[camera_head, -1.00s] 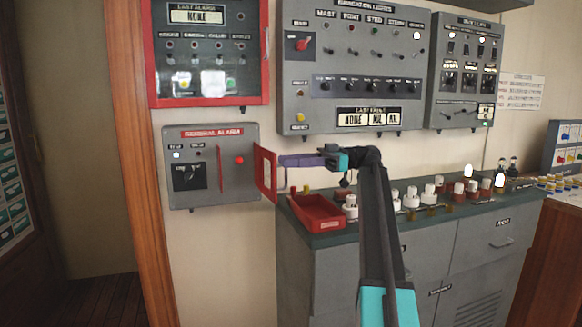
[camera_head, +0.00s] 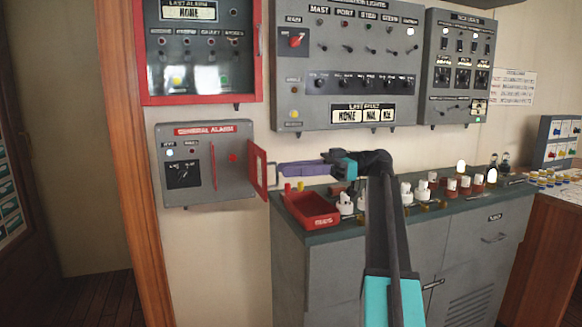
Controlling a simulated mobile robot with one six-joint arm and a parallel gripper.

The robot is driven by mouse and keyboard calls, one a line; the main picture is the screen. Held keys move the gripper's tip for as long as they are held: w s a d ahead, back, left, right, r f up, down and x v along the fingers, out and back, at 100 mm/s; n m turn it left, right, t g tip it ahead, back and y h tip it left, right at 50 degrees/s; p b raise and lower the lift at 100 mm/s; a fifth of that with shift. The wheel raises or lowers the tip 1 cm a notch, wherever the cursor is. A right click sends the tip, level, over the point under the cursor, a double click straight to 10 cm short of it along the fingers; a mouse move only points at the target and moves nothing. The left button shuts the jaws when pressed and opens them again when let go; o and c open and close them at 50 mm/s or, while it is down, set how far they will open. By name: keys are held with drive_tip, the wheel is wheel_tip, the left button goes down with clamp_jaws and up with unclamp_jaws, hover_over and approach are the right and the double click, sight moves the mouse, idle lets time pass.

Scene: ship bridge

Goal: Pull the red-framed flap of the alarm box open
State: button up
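The grey GENERAL ALARM box (camera_head: 190,196) is on the wall at left centre. Its red-framed flap (camera_head: 258,168) stands out from the box's right side, swung away from the front, so a red button (camera_head: 232,157) shows uncovered. My gripper (camera_head: 280,169) comes from the right with its purple fingers pointing left, at the flap's outer side. A thin pale piece, perhaps a handle, shows between flap and fingertips. The fingers are seen edge-on, so whether they hold it is unclear.
A red-framed alarm panel (camera_head: 142,60) hangs above the box. A navigation lights panel (camera_head: 290,112) is above my arm. Below are a red tray (camera_head: 312,210) and several white and red knobs on the counter (camera_head: 345,232). The wall below the box is clear.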

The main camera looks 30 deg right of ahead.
drive_tip(key=shift+s+a+r+b, duration=0.1)
drive_tip(key=shift+s+a+b, duration=0.1)
drive_tip(key=shift+s+b, duration=0.5)
drive_tip(key=shift+s+a+r+b, duration=0.1)
drive_tip(key=shift+s+a+b, duration=0.1)
drive_tip(key=shift+s+b, duration=0.45)
drive_tip(key=shift+w, duration=0.15)
